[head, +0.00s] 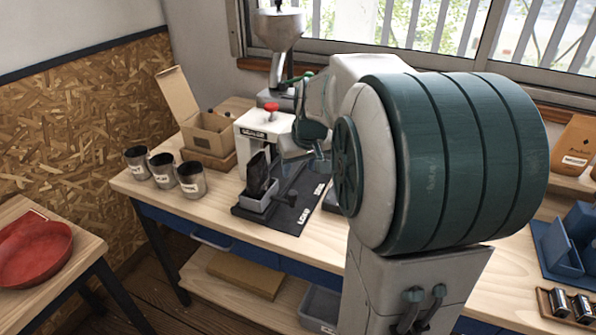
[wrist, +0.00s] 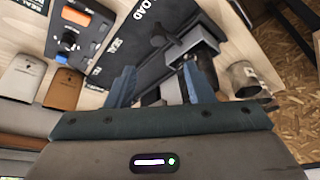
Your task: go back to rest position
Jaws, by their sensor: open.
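My gripper (head: 305,160) hangs over the workbench (head: 222,205), beside the white machine with a red knob (head: 262,128). In the wrist view its two blue-grey fingers (wrist: 157,82) stand apart, with nothing between them. A black pouch (head: 256,173) stands in a small grey tray (head: 258,203) on the dark labelled mat (head: 296,212), left of and below my gripper. The mat also shows in the wrist view (wrist: 140,45), with a LOAD label. My arm hides part of the bench.
Several metal cups (head: 190,179) stand at the bench's left end, near an open cardboard box (head: 208,135). A hopper (head: 279,30) rises behind my gripper. A red pan (head: 34,252) lies on the left table. Blue holders (head: 568,245) and a brown bag (head: 577,147) are at right.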

